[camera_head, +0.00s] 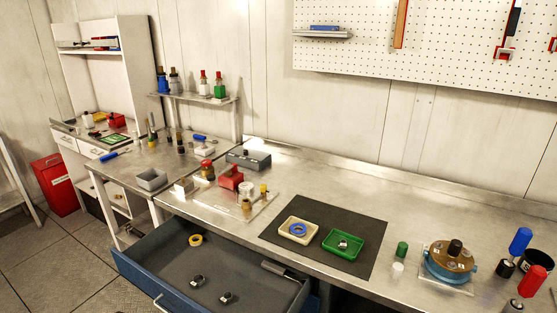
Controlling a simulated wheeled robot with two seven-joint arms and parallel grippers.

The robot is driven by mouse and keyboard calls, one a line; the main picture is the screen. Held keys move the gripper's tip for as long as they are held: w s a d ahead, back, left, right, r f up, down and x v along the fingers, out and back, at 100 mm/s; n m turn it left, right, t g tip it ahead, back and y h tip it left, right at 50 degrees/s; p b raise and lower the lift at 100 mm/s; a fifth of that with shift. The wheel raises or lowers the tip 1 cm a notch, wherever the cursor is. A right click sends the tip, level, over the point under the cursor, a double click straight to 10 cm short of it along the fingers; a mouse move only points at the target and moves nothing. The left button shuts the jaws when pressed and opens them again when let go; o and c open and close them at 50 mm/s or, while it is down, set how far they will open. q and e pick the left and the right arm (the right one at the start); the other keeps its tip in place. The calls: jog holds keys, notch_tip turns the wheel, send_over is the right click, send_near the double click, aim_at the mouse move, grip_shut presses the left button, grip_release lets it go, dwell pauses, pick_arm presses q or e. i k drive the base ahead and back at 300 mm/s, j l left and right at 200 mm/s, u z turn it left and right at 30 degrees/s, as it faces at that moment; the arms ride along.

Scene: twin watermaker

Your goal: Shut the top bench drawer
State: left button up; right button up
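The top bench drawer (152,262) is blue and stands pulled out from under the steel bench, at the lower middle of the head view. Its front panel carries a pale bar handle (170,304) on the left side. Inside lie a yellow ring (196,240), two small dark-and-silver parts (197,281) and a grey-handled tool (284,270) near the right wall. The lower end of the drawer front is cut off by the picture's bottom edge. Neither of my grippers shows in this view.
The bench top (225,222) overhangs the drawer's back. On it are a dark mat (365,215) with a cream tray (283,237) and a green tray (329,245), and a blue-and-brown round housing (449,262). A red bin (55,187) stands at the left. Floor left of the drawer is clear.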

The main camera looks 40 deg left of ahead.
aim_at(162, 263)
jog(key=u, duration=2.35)
